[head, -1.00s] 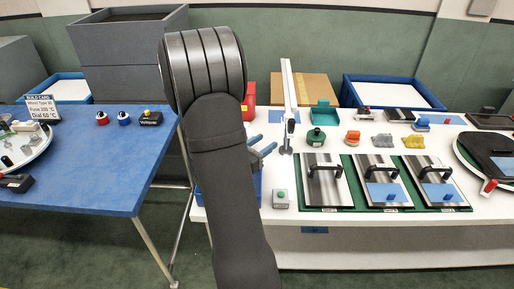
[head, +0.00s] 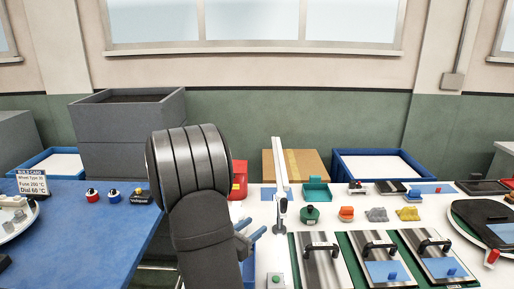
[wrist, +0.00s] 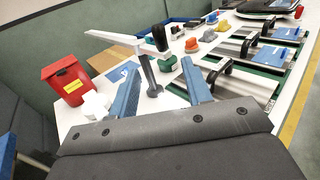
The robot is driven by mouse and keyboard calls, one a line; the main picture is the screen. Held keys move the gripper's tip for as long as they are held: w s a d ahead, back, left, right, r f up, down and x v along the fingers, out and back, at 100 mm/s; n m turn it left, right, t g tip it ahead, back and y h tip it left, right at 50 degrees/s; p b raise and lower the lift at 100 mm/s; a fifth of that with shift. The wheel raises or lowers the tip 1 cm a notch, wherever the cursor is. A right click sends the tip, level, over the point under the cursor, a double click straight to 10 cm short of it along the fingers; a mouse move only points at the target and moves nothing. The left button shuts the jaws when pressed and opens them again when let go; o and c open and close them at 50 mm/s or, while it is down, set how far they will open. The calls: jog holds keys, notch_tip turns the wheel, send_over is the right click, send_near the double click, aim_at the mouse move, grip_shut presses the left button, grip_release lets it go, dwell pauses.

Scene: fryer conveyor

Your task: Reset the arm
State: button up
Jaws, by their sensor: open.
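My arm rises in front of the head camera, and my gripper (head: 252,236) shows its blue fingers at the left end of the white table (head: 262,207). In the wrist view my gripper (wrist: 162,82) has its two blue fingers spread apart with nothing held between them. The palm of my gripper hides the lower part of the wrist view.
A red bin (head: 239,180) stands behind my gripper; it also shows in the wrist view (wrist: 68,80). Metal plates with black handles (head: 320,262) lie to the right. A blue table (head: 75,225) is at the left. Grey crates (head: 128,130) are stacked behind.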

aim_at(282, 205)
jog(key=x, duration=1.6)
jog(key=shift+w, duration=0.15)
jog(key=shift+o, duration=0.2)
dwell(0.5)
